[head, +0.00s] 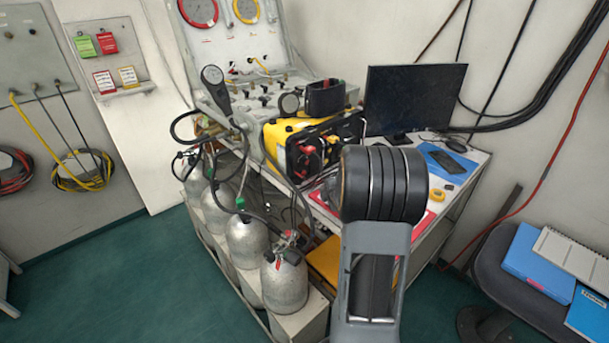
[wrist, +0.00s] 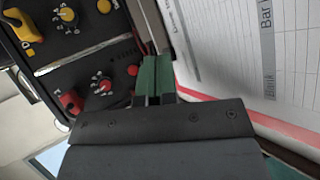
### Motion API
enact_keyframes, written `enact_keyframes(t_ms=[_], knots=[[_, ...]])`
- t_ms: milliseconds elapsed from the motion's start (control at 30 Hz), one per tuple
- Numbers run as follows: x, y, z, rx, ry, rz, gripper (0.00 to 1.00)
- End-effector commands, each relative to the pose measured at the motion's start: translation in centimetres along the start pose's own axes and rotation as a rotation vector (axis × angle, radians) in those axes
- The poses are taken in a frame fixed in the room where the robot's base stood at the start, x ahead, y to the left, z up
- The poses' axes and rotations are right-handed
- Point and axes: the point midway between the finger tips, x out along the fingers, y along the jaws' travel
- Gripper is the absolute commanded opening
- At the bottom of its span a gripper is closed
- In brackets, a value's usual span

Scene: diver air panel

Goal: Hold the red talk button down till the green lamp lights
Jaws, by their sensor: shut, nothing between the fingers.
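In the wrist view, a small round red button (wrist: 132,70) is on a black panel (wrist: 80,48), just left of my gripper's fingers. It looks like the talk button. My gripper (wrist: 154,62) is shut and empty, its green fingers side by side. They lie close beside the button in the picture; I cannot tell whether they touch the panel. No lit green lamp shows in the wrist view. In the head view, the yellow box with a black front (head: 310,145) stands on the bench, and my arm hides my gripper.
Dials (wrist: 104,87), a red knob (wrist: 70,100) and yellow connectors (wrist: 20,25) share the panel. A printed sheet (wrist: 250,60) with a red border lies right of the fingers. In the head view, a monitor (head: 415,97) stands behind and grey cylinders (head: 284,280) stand in front.

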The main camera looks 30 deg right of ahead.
Motion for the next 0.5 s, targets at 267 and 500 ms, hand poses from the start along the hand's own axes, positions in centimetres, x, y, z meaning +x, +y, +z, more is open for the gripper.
enact_keyframes(t_ms=[267, 500], knots=[[0.6, 0.4, -0.5, -0.001, 0.001, 0.001, 0.00], [2.6, 1.7, -1.9, 0.000, 0.001, 0.000, 0.00]])
